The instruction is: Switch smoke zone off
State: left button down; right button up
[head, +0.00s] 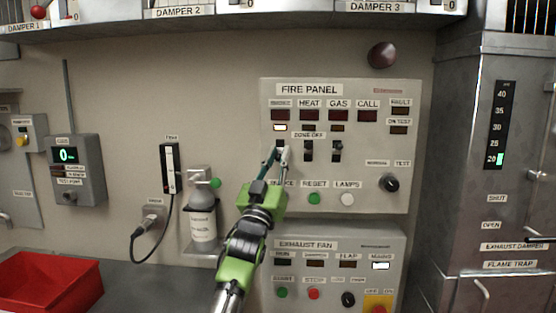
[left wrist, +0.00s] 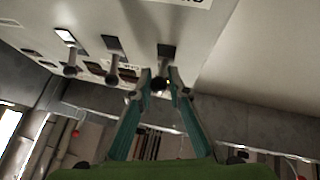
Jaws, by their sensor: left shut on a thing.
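The fire panel (head: 370,185) is a pale wall box with a row of zone-off toggle switches. The smoke switch (head: 280,143) is the leftmost, with most of it hidden behind my fingers. My left gripper (head: 277,154) reaches up to it from below. In the left wrist view my left gripper (left wrist: 161,84) has its two teal fingertips on either side of the smoke switch lever (left wrist: 164,66), shut on it near its dark knob. The heat switch (head: 308,151) and gas switch (head: 337,151) stand to its right. My right gripper is in neither view.
A white lamp (head: 280,127) glows above the smoke switch. A green reset button (head: 314,198), a white lamps button (head: 347,199) and a black key knob (head: 389,183) sit lower. The exhaust fan panel (head: 390,245) is below. A bottle (head: 203,220) stands left of my arm.

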pick_arm(q)
jog(key=shift+d+f, duration=0.1)
jog(key=c, duration=1.9)
grip_release()
jog(key=v, duration=1.2)
jog(key=shift+c, duration=0.4)
